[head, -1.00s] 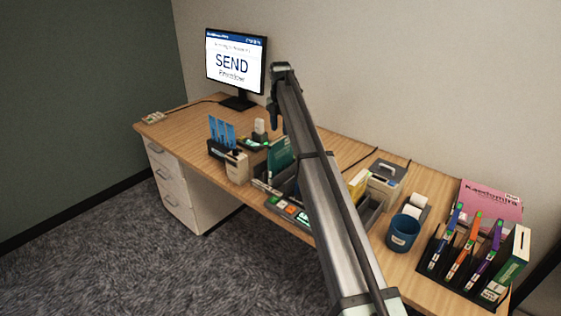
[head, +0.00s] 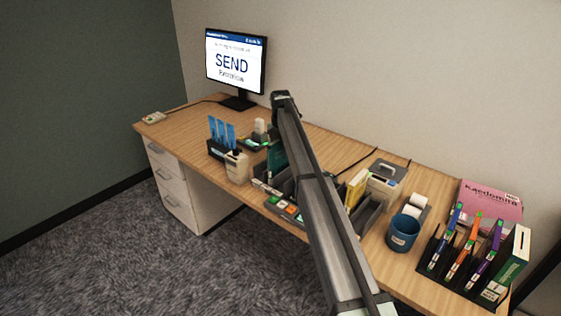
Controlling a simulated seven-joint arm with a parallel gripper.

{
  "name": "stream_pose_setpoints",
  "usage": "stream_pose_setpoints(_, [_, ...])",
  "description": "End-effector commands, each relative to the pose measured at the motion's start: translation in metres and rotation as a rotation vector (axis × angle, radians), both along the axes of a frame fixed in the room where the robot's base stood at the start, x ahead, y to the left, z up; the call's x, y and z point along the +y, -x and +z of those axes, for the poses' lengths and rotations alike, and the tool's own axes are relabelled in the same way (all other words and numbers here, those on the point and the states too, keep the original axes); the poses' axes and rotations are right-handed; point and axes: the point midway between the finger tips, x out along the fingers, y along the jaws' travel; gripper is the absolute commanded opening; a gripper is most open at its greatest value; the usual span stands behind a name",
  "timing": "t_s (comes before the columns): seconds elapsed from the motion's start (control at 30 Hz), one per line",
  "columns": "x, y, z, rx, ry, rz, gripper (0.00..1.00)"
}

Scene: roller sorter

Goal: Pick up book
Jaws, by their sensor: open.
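A green book (head: 276,164) stands upright in the dark desk sorter (head: 283,186), partly hidden behind my arm. Other book-like items are a yellow one (head: 356,187) in the sorter's right part, a pink one marked "Kaedomira" (head: 489,203) at the right end, and a green and white one (head: 510,265) in the right-hand rack. The task does not say which book is meant. My gripper (head: 274,119) is open near the arm's far end, by the green book in the picture. Its fingers are small, dark and largely hidden, and I see no contact.
Left of the sorter are a holder with blue cards (head: 221,134) and a beige device (head: 237,167). A monitor (head: 236,64) stands behind. The desk's left part is mostly clear.

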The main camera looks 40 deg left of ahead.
Motion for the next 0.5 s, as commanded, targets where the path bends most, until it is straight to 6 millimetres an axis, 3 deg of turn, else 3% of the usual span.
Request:
stream_pose_setpoints(0.13, [0.0001,0.0000,0.0005,0.000,0.000,0.000,0.50])
stream_pose_setpoints(0.5, [0.0000,0.0001,0.0008,0.000,0.000,0.000,0.15])
